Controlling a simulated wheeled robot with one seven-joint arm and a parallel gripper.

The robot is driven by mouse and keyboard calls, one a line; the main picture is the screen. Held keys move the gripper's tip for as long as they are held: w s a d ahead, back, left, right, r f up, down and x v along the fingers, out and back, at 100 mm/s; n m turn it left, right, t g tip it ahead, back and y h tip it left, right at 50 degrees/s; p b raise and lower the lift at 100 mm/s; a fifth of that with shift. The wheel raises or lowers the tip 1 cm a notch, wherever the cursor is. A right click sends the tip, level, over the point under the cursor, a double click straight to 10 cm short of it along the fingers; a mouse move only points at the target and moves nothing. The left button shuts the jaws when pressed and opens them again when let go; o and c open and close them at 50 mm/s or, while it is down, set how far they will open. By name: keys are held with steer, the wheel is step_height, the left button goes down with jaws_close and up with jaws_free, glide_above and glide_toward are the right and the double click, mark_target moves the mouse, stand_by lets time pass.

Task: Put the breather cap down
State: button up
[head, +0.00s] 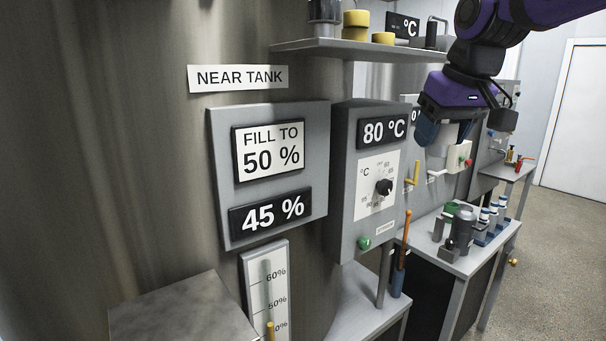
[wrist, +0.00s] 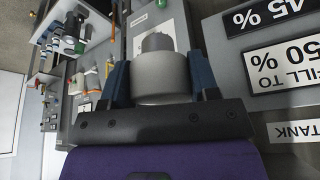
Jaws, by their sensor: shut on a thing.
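My gripper (head: 432,132) is high at the right of the head view, in front of the shelf's right end and above the right-hand bench. Its blue fingers are shut on a pale grey, round breather cap (head: 442,140), partly hidden by a finger there. In the wrist view my gripper (wrist: 160,78) has a finger on each side of the cap (wrist: 163,84), which has a wide body and a narrower top. The cap is in the air, touching nothing but the fingers as far as I can see.
A shelf (head: 310,46) with yellow pieces and dark containers is at the top. The 80 °C control box (head: 345,150) stands left of my gripper. The right-hand bench (head: 470,262) holds a grey cylinder (head: 464,226) and several bottles. A grey-topped block (head: 180,312) is at the lower left.

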steer(key=w+d+f+m, duration=0.1)
steer(key=w+f, duration=0.3)
steer(key=f, duration=1.2)
steer(key=w+d+f+m, duration=0.1)
steer(key=w+d+f, duration=0.3)
steer(key=f, duration=1.3)
steer(key=w+d+f+h, duration=0.1)
steer(key=w+d+f, duration=0.2)
steer(key=f, duration=1.3)
steer(key=shift+w+f+m, duration=0.15)
steer(key=shift+w+m, duration=0.25)
steer(key=shift+w, duration=0.35)
